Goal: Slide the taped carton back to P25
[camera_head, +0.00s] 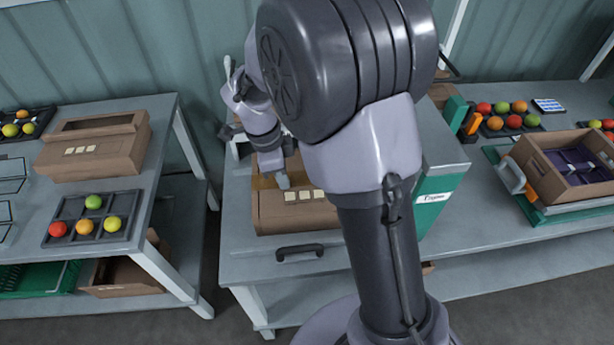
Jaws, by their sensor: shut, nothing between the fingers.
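A brown carton (275,215) lies on the middle grey table (247,243), partly hidden behind my arm. A tan strip that looks like tape and several small pale labels show on it. My gripper (284,182) points down at the carton's top left part, with its fingers shut and nothing between them. It is at or very close to the carton; I cannot tell whether they touch. I see no readable P25 mark.
A black handle (300,252) sits at the table's front. A green-sided box (435,198) stands right of my arm. Another carton (95,150) and a fruit tray (90,236) are on the left table. An open carton (552,185) stands at right.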

